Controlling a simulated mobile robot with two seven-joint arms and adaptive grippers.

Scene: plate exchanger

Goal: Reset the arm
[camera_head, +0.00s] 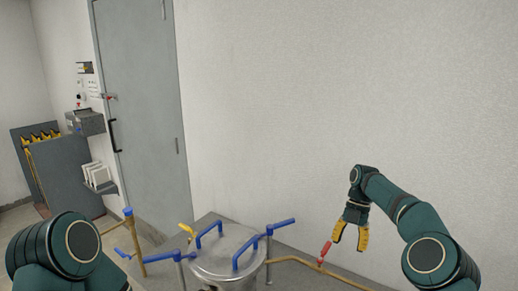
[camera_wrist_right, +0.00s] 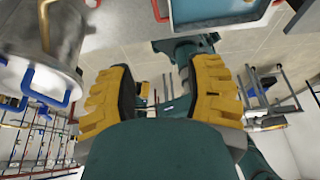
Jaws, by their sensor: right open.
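My right arm (camera_head: 400,210) reaches in from the right and is bent, with its gripper hanging down in front of the pale wall. The right gripper (camera_head: 350,238) has yellow fingers that stand apart with nothing between them. In the right wrist view the same gripper (camera_wrist_right: 162,85) shows its two yellow fingers with dark pads spread wide and empty. In the head view it hangs just above and to the right of a red valve handle (camera_head: 324,252); I see no clear contact. A dark teal part of my left arm (camera_head: 70,250) shows at the lower left, and the left gripper is out of view.
A metal vessel (camera_head: 215,268) with blue handles stands at the bottom centre, among copper pipes (camera_head: 340,278) and blue and yellow valve handles. A grey door (camera_head: 140,100) and a grey wall box (camera_head: 86,122) are at the left. The wall area above the vessel is clear.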

